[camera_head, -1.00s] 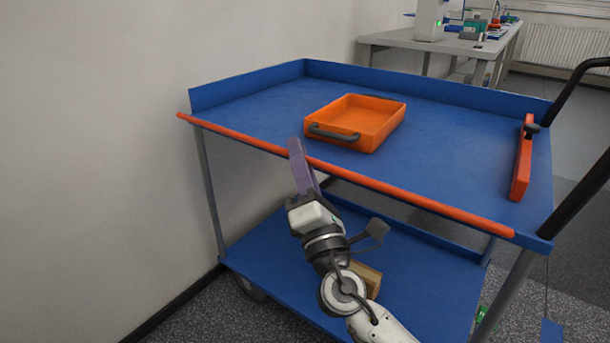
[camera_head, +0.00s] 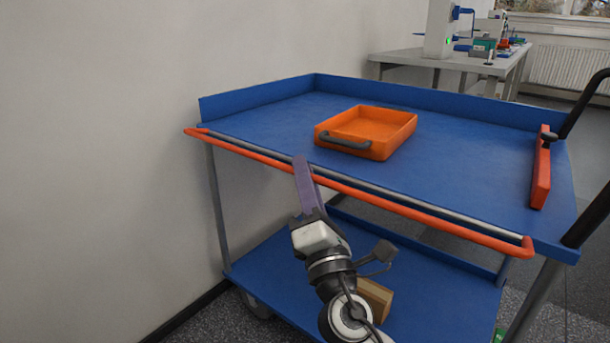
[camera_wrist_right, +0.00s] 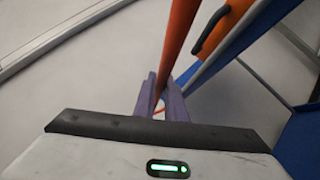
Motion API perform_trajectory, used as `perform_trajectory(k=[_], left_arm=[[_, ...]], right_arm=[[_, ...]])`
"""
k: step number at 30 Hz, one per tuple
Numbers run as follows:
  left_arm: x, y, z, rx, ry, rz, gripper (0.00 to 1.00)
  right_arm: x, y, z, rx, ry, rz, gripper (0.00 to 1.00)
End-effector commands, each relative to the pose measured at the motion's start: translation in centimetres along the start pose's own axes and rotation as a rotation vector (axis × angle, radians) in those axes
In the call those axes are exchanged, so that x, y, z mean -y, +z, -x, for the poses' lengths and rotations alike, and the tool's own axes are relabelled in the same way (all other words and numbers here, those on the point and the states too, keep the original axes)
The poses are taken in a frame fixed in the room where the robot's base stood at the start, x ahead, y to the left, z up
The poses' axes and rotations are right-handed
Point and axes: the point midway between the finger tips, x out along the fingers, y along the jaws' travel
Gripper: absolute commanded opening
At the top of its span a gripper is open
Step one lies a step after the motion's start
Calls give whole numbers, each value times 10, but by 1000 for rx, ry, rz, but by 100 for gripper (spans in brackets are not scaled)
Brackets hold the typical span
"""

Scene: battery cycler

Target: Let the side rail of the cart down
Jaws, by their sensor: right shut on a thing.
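The side rail (camera_head: 400,208) is a long orange bar along the near edge of the blue cart (camera_head: 480,172). It stands out a little from the edge, with a grey strip showing behind it. My right gripper (camera_head: 302,168) is shut on the rail, left of its middle. In the right wrist view the rail (camera_wrist_right: 179,40) runs between the purple fingers of the gripper (camera_wrist_right: 161,92). The fingers hide a short part of the rail. My left gripper is not in view.
An orange tray (camera_head: 324,135) with a grey handle sits on the cart's top. An orange bar (camera_head: 541,170) stands at the right end near the black push handle (camera_head: 590,95). A cardboard box (camera_head: 376,298) lies on the lower shelf. A wall is close on the left.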

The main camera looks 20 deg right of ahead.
Motion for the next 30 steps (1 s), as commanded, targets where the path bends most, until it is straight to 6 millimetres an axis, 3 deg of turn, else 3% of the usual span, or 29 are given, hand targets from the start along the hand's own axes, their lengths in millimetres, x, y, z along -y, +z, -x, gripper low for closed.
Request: perform_trajectory(k=[3, 4, 7, 19, 30], left_arm=[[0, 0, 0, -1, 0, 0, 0], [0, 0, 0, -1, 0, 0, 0], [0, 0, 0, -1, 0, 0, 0], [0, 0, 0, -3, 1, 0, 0], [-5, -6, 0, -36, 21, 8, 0]], right_arm=[[2, 0, 0, 0, -3, -2, 0], [2, 0, 0, 0, -3, -2, 12], [1, 0, 0, 0, -3, -1, 29], [1, 0, 8, 0, 0, 0, 29], [1, -2, 77, -5, -2, -2, 29]])
